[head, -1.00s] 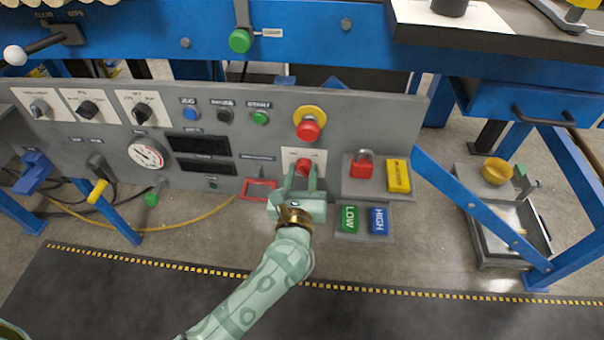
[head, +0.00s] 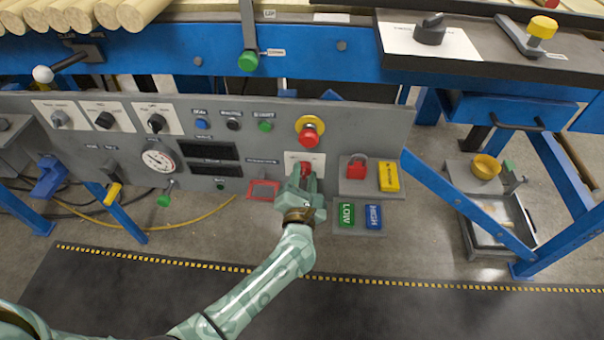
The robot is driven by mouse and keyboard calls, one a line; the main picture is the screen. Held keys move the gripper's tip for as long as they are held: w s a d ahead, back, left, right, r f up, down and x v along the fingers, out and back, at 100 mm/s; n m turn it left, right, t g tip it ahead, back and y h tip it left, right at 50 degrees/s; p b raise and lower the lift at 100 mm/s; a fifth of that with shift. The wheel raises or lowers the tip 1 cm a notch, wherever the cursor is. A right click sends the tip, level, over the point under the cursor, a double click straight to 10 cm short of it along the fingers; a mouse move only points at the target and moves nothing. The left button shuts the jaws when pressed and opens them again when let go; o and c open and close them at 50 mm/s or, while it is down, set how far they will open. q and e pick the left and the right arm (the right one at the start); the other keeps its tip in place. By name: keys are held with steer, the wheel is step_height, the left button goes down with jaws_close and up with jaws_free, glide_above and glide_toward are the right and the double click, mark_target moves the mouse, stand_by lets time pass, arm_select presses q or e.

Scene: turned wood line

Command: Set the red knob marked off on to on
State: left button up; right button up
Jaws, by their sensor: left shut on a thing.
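The red knob (head: 306,169) sits on a white label plate (head: 318,158) low on the grey control panel (head: 375,125). My left gripper (head: 303,180) reaches up to it from below and is shut on it. The fingers cover part of the knob and plate, and the off and on marks are too small to read. The gripper appears rolled to one side, with its fingers one before the other. My right gripper is not in the head view.
A red mushroom button (head: 309,132) on a yellow ring sits just above. A red padlock (head: 356,168) and a yellow block (head: 388,178) are to the right. Green LOW (head: 346,214) and blue HIGH (head: 374,217) blocks lie below right. A red frame (head: 263,190) is close on the left.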

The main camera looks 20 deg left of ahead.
arm_select(q)
steer(key=m+p, duration=0.1)
steer(key=m, duration=0.2)
steer(key=shift+d+m+p, duration=0.1)
steer(key=shift+m+p, duration=0.3)
steer(key=m+p, duration=0.1)
steer(key=m, duration=0.2)
steer(key=shift+f+m+p, duration=0.15)
steer(key=shift+m+p, duration=0.2)
steer(key=shift+m, duration=0.65)
steer(key=shift+f+m, duration=0.1)
steer(key=shift+m, duration=0.4)
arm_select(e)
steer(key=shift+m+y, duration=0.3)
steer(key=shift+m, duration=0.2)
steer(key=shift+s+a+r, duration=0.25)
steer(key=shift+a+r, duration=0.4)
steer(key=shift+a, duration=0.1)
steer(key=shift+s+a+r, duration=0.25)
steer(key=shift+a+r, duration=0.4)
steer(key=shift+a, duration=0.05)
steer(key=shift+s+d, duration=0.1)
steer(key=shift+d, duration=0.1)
